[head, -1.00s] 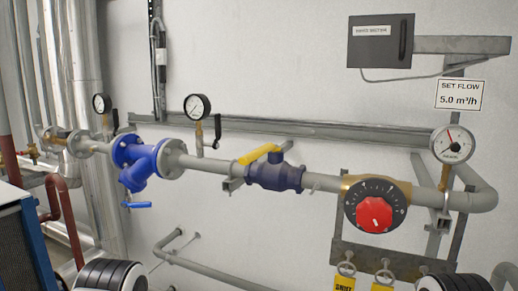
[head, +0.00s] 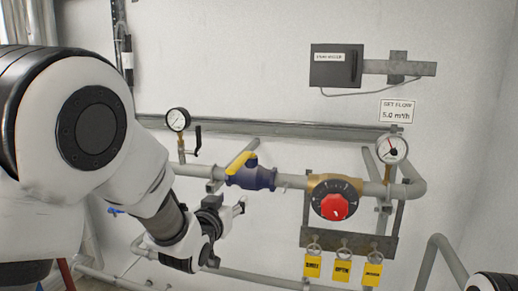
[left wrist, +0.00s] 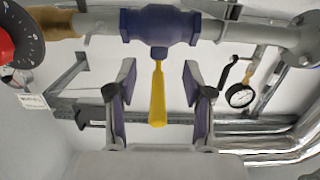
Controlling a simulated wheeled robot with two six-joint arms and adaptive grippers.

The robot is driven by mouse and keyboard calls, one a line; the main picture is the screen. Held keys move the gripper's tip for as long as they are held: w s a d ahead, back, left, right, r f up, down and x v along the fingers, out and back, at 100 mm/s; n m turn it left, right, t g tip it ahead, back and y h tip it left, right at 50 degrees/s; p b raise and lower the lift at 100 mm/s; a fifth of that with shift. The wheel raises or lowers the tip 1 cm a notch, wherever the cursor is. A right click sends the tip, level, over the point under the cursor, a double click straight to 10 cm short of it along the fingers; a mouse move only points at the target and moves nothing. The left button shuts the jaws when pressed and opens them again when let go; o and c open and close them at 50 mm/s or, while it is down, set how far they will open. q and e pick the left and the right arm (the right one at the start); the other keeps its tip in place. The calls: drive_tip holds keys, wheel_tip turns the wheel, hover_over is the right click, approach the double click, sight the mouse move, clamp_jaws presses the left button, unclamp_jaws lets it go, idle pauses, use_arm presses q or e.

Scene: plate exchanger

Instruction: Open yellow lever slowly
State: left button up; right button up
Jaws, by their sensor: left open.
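My left gripper (head: 236,213) is open and empty, below and a little left of the valve in that view. In the left wrist view, the yellow lever (left wrist: 158,95) shows between the two spread fingers, with a clear gap on each side. The blue valve body (left wrist: 160,26) is at the top there. I cannot tell how far the lever lies from the fingers in depth. My right gripper is out of view.
A red knob (head: 335,206) on a black dial is right of the valve, above several yellow tags (head: 342,269). A gauge (head: 178,120) on the left and a flow gauge (head: 391,149) on the right stand on the pipe. A grey rail (head: 300,132) runs behind.

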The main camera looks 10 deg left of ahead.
use_arm(q)
drive_tip(key=t, duration=0.1)
approach(239, 160)
drive_tip(key=shift+w+r, duration=0.1)
drive_tip(key=shift+w, duration=0.6)
drive_tip(key=w+p, duration=0.4)
drive_tip(key=w, duration=0.4)
drive_tip(key=shift+d, duration=0.1)
drive_tip(key=shift+w+f+p, duration=0.2)
drive_tip(key=shift+p, duration=0.1)
drive_tip(key=shift+w+f, duration=0.1)
drive_tip(key=shift+w, duration=0.05)
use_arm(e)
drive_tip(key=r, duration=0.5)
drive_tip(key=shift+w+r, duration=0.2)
use_arm(q)
drive_tip(key=shift+w, duration=0.1)
clamp_jaws()
